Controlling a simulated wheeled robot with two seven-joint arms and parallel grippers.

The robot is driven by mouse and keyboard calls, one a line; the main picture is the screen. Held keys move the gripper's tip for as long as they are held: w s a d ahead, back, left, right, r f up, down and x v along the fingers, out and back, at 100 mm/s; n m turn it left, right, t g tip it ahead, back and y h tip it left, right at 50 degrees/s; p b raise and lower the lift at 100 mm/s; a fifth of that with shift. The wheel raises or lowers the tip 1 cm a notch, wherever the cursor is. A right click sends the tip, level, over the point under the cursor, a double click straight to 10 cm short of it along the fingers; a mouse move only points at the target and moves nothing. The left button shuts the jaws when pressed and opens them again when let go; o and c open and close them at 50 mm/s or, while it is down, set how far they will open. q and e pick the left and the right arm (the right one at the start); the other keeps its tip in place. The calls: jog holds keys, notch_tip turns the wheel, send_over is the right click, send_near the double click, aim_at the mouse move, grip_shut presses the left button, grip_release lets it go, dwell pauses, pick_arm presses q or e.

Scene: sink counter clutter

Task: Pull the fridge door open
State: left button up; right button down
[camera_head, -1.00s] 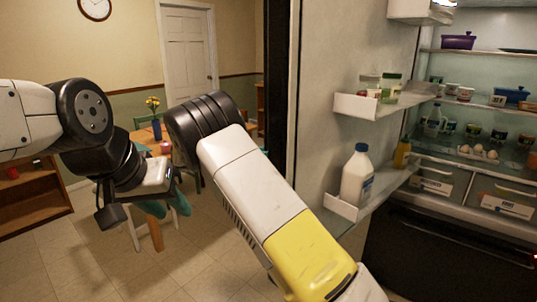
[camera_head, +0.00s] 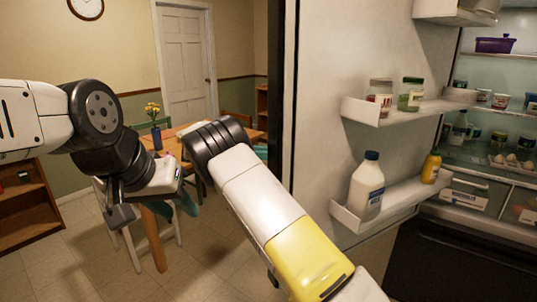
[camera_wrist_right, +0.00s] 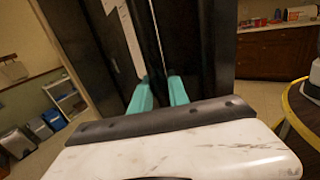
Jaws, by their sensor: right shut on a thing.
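The fridge door (camera_head: 345,60) stands open in the head view, its pale inner side facing me. In the right wrist view its dark outer side (camera_wrist_right: 85,50) shows. My right gripper (camera_wrist_right: 159,84) has its teal fingers on both sides of the upright door handle (camera_wrist_right: 158,35) and is shut on it. In the head view my right arm reaches to the door's outer side, and its fingers are mostly hidden. My left gripper (camera_head: 176,206) hangs at the left, away from the door, its teal fingers apart and apparently empty.
Door shelves hold a milk bottle (camera_head: 367,187), jars (camera_head: 411,94) and a yellow bottle (camera_head: 431,168). Fridge shelves hold a purple pot (camera_head: 495,45) and eggs (camera_head: 511,162). A wooden table (camera_head: 156,240) with chairs stands behind my arms; a bookcase (camera_head: 28,215) is at left.

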jog(key=shift+w, duration=0.1)
jog(key=c, duration=1.3)
grip_release()
